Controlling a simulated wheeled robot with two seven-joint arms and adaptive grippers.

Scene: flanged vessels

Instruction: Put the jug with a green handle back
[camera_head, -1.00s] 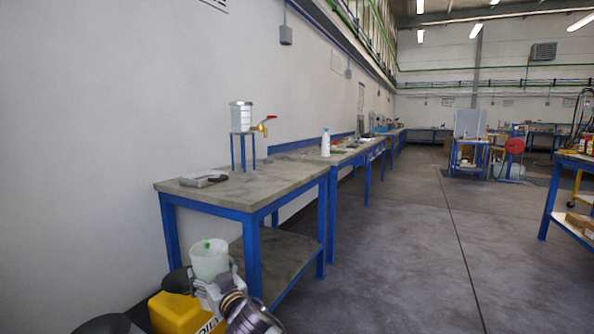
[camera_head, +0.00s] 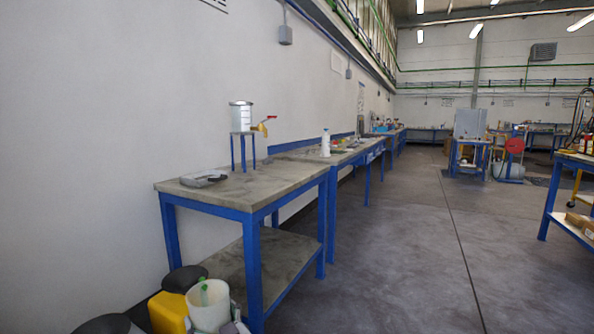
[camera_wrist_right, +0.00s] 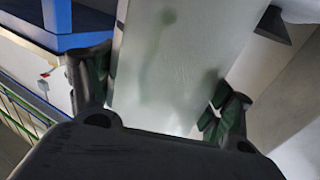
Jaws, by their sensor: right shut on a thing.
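The jug (camera_head: 207,309) is a whitish, translucent open vessel at the bottom left of the head view. My right gripper (camera_head: 236,325) is partly cut off by the bottom edge there, beside the jug. In the right wrist view the jug's pale wall (camera_wrist_right: 175,65) fills the middle, with a green blur showing through it. The right gripper's dark fingers (camera_wrist_right: 165,98) are shut on the jug from both sides. The jug's base is hidden. My left gripper is not in view.
A blue-legged table (camera_head: 262,192) with a lower shelf (camera_head: 285,262) stands ahead. On it are a grey shallow item (camera_head: 204,180) and a metal vessel with a tap (camera_head: 241,117) on a blue stand. A white bottle (camera_head: 325,144) stands farther back. The floor right of the table is clear.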

